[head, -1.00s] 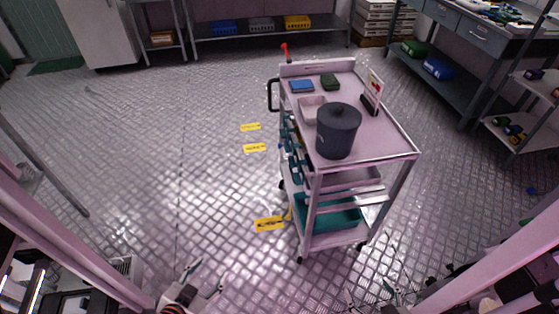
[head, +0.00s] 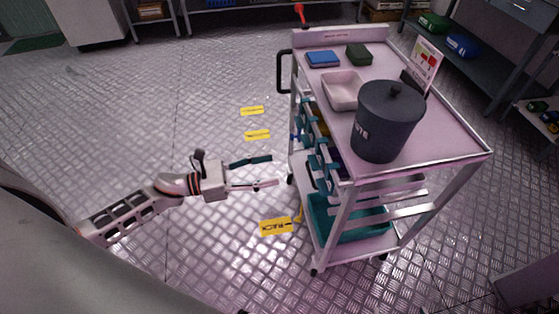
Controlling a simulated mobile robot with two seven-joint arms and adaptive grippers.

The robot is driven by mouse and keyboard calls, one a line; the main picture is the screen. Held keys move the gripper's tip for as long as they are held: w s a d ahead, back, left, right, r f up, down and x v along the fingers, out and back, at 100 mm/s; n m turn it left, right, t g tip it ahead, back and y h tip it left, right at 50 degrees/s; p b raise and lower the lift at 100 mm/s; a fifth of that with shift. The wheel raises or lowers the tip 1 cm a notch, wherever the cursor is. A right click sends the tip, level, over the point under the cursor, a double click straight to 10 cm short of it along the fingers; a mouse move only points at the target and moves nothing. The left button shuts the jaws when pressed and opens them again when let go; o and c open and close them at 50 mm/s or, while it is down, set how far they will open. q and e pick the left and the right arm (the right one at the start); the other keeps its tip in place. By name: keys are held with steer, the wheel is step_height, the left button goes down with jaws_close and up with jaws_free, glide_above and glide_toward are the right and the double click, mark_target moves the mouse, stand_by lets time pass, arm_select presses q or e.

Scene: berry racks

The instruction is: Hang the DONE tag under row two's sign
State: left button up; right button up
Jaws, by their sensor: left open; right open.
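No DONE tag and no row sign can be made out in the head view. My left gripper (head: 272,172) reaches in from the left, open and empty, its two fingers pointing right. Its fingertips are close to the left side of a pale trolley (head: 455,135) in the picture; I cannot tell whether they touch it. Teal and dark items (head: 318,150) hang or sit along that side of the trolley, too small to identify. My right gripper is out of view.
The trolley top holds a dark lidded bin (head: 385,125), a pale tray (head: 342,92), a blue box (head: 322,59), a green box (head: 359,55) and a card stand (head: 424,65). Yellow floor labels (head: 275,226) lie left of the trolley. Open floor (head: 130,120) lies further left.

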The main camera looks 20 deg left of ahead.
mark_target(310, 162)
arm_select(q)
steer(key=shift+m+g, duration=0.3)
steer(key=shift+m, duration=0.4)
steer(key=shift+x, duration=6.1)
arm_select(e)
steer(key=shift+w+r, duration=0.1)
steer(key=shift+r, duration=0.05)
arm_select(q)
steer(key=shift+f, duration=0.15)
steer(key=c, duration=1)
steer(key=shift+w+r, duration=0.1)
steer(key=shift+r, duration=0.1)
